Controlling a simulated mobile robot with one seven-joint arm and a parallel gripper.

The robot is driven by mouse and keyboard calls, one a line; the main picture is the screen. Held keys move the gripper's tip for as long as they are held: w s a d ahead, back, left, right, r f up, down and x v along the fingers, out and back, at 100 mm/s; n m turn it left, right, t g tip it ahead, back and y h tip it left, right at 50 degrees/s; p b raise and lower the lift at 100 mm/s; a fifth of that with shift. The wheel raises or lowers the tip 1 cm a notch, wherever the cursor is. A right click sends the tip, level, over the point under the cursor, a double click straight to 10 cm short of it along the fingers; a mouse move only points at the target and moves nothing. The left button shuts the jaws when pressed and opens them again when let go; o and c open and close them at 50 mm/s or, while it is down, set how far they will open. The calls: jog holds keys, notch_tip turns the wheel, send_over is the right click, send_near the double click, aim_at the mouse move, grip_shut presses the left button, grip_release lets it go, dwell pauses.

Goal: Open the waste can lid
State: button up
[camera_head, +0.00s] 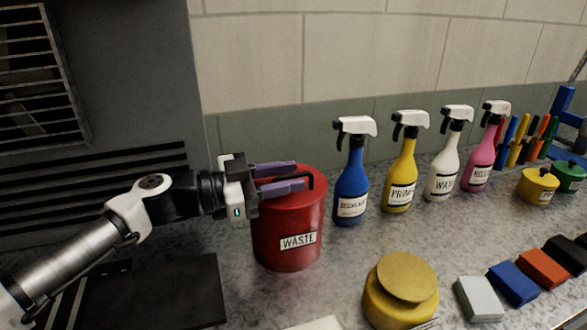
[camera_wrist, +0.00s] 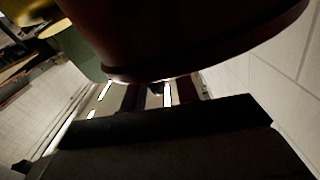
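The red waste can (camera_head: 287,232) stands upright on the bench, with a white "WASTE" label on its front. Its red lid (camera_head: 312,199) lies level on top, down on the rim. A black bar handle (camera_head: 309,180) shows at the lid, partly hidden by my gripper. My gripper (camera_head: 291,178) reaches in from the left over the lid. Its two purple fingers are apart, with the handle's bar showing in the gap between them. Whether either finger touches the bar is unclear. In the wrist view the dark red can (camera_wrist: 190,35) fills the top, beyond the fingers (camera_wrist: 158,92).
Blue (camera_head: 351,182), yellow (camera_head: 401,172), white (camera_head: 445,165) and pink (camera_head: 480,160) spray bottles stand right of the can. A yellow round container (camera_head: 397,297) is in front. Several coloured blocks (camera_head: 513,284) lie at the front right. A grey vented cabinet (camera_head: 130,70) stands behind my arm.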

jog(key=shift+x, duration=0.95)
jog(key=shift+c, duration=0.2)
grip_shut()
